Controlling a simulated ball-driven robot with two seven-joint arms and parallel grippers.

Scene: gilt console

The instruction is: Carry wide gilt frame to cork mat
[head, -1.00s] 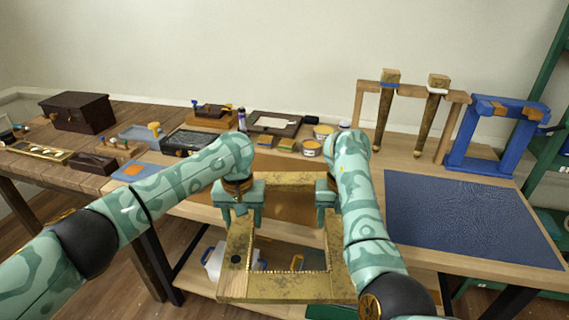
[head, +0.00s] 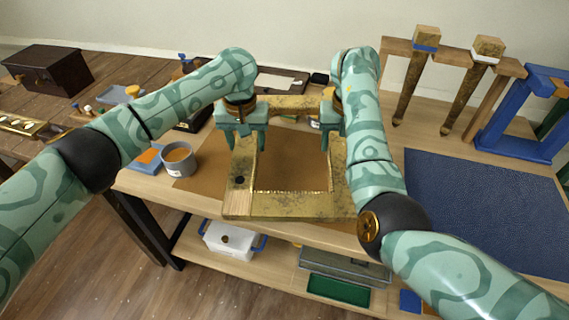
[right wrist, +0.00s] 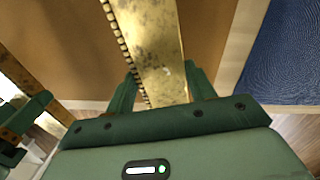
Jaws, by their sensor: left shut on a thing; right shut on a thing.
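The wide gilt frame (head: 290,206) is a rectangular gold frame with an open middle, held between both my grippers. My left gripper (head: 241,145) is shut on its left side in the head view, and my right gripper (head: 331,138) is shut on its right side. The right wrist view shows the right fingers (right wrist: 160,88) on either side of a gilt bar (right wrist: 150,45). The brown cork mat (head: 195,180) lies on the bench below and behind the frame, and shows through its opening. The frame appears above the mat; I cannot tell the exact gap.
A grey cup (head: 179,160) stands at the mat's left edge. A blue mat (head: 480,210) lies to the right. Gilt legs on a wooden rack (head: 465,85) and a blue frame stand (head: 525,120) stand behind it. A lower shelf holds a white box (head: 232,240).

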